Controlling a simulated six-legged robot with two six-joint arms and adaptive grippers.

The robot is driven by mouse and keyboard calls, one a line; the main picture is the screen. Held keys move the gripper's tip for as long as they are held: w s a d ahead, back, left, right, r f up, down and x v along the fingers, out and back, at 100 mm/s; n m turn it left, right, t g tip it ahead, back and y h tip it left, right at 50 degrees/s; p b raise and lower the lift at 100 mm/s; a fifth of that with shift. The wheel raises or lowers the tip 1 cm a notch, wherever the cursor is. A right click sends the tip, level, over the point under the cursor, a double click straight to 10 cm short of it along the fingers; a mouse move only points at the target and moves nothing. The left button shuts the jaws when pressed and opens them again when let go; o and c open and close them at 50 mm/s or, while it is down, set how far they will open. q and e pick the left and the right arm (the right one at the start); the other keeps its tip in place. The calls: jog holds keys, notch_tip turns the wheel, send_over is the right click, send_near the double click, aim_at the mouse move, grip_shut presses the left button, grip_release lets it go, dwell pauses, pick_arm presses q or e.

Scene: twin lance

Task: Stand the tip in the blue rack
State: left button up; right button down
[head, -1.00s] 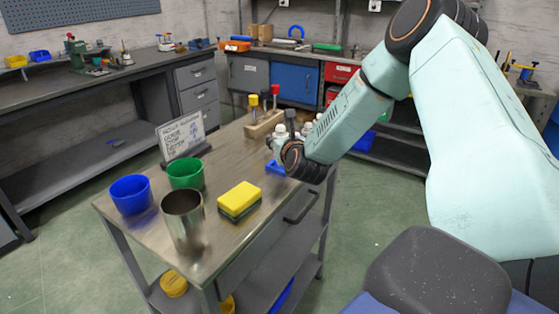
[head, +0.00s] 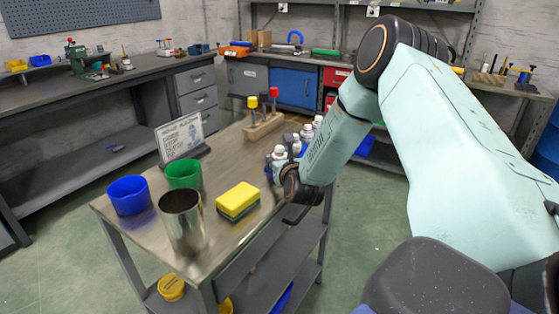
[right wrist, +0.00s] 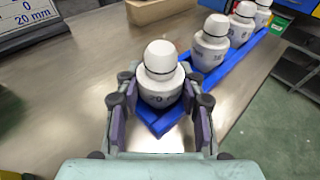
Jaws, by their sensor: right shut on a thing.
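The white tip (right wrist: 160,60) with a dark ring stands upright between the fingers of my right gripper (right wrist: 160,88) in the right wrist view. The gripper is shut on it. The blue rack (right wrist: 238,72) is a long rail running up to the right, and its near end shows below and around the held tip. Whether the tip's base is seated in the rack is hidden. Several other white tips (right wrist: 211,40) stand upright along the rack. In the head view, the held tip (head: 280,153) shows just beyond my right wrist, and the fingers are mostly hidden. My left gripper is out of view.
On the cart top (head: 226,160) are a yellow sponge (head: 238,197), a metal cup (head: 182,220), a blue cup (head: 129,195), a green cup (head: 183,174) and a sign (head: 181,137). A wooden block (head: 264,126) with coloured-top pegs stands at the back.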

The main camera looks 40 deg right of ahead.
jog(key=c, duration=0.8)
grip_release()
jog(key=shift+d+f, duration=0.1)
jog(key=shift+w+r+p, duration=0.1)
jog(key=shift+r+p, duration=0.2)
jog(key=shift+p, duration=0.2)
jog(key=p+v, duration=0.1)
jog(key=v, duration=1.1)
jog(key=shift+f, duration=0.1)
